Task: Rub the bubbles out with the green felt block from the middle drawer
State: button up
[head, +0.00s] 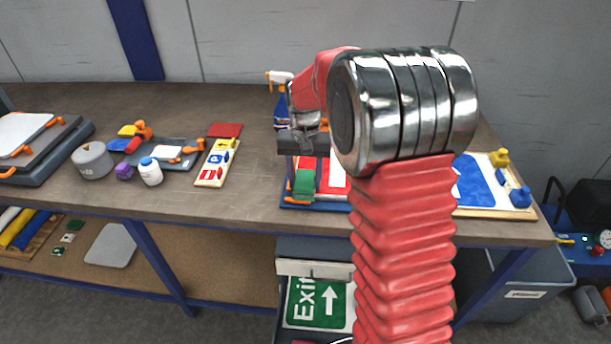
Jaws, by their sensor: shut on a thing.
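My gripper (304,165) points down over the workbench, shut on a green block (304,185), which looks like the felt block. The block is at the left part of a red and white sign (334,181) on a blue-edged board (299,206). I cannot tell whether the block touches the sign face. My arm hides the sign's right part, and no bubbles can be made out. Below the bench, a drawer unit (300,267) has an open drawer with a green Exit sign (304,301) in it; which drawer this is, I cannot tell.
A blue spray bottle (281,108) stands behind my gripper. Left of the board lie a pale strip with coloured pieces (217,163), a red pad (225,130), a white bottle (150,172) and a grey pot (92,160). A white board with a blue sign (476,185) lies right.

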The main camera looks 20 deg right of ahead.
dwell(0.3)
jog(key=shift+r, duration=2.5)
jog(key=shift+s, duration=0.1)
